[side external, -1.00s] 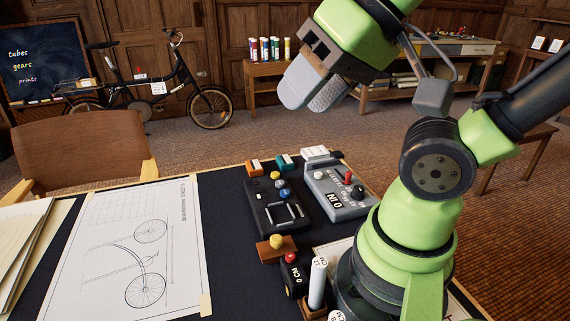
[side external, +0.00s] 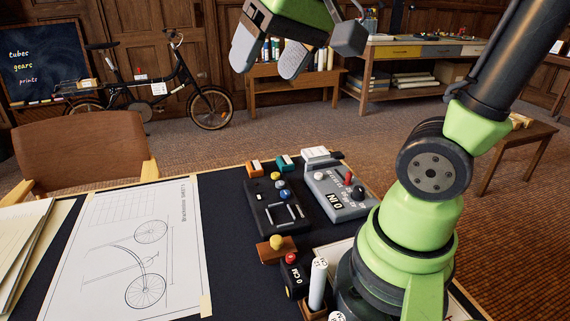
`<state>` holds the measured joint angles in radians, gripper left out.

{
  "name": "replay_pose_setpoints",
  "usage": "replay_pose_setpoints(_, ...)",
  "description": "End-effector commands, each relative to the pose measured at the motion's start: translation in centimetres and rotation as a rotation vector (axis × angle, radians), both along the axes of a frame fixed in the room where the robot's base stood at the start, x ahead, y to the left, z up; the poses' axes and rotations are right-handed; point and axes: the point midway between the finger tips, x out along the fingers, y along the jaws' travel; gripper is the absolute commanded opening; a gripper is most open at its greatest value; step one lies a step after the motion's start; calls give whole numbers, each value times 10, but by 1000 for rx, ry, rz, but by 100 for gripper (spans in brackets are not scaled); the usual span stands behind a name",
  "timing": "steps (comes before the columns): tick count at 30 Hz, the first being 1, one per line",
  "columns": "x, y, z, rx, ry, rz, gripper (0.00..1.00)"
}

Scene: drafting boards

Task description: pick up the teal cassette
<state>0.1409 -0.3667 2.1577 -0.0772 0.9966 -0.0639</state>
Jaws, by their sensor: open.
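The teal cassette (side external: 285,163) is a small block with a pale label. It lies at the far edge of the dark board, between an orange cassette (side external: 255,168) and a white one (side external: 315,154). My gripper (side external: 268,68) is open and empty, high above the far side of the table. In the picture it shows above the teal cassette, well apart from it. Its two grey fingers point down and to the left.
A black device (side external: 275,207) with knobs and a grey device (side external: 338,195) with a red knob sit just in front of the cassettes. A white cylinder (side external: 317,283) stands near the front. A drawing sheet (side external: 125,250) covers the left. A brown chair (side external: 80,150) stands beyond the table.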

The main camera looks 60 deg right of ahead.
Motion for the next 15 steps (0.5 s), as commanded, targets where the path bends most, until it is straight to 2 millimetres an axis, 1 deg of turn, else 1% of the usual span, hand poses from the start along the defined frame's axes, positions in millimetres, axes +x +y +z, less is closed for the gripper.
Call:
replay_pose_setpoints(1,20,-13,-1,-8,36,-26,72)
replay_pose_setpoints(3,43,-31,-3,-18,78,-54,72)
replay_pose_setpoints(5,62,-48,-8,-27,112,-76,72)
replay_pose_setpoints(6,74,-60,-13,-31,137,-93,72)
replay_pose_setpoints(8,91,-80,-23,-34,173,-116,72)
replay_pose_setpoints(9,101,-93,-31,-37,196,-132,72)
replay_pose_setpoints(11,115,-115,-44,-39,232,-156,72)
replay_pose_setpoints(12,122,-129,-55,-38,257,-171,72)
replay_pose_setpoints(14,132,-152,-73,-37,293,-195,72)
replay_pose_setpoints(15,137,-167,-86,-35,316,-211,72)
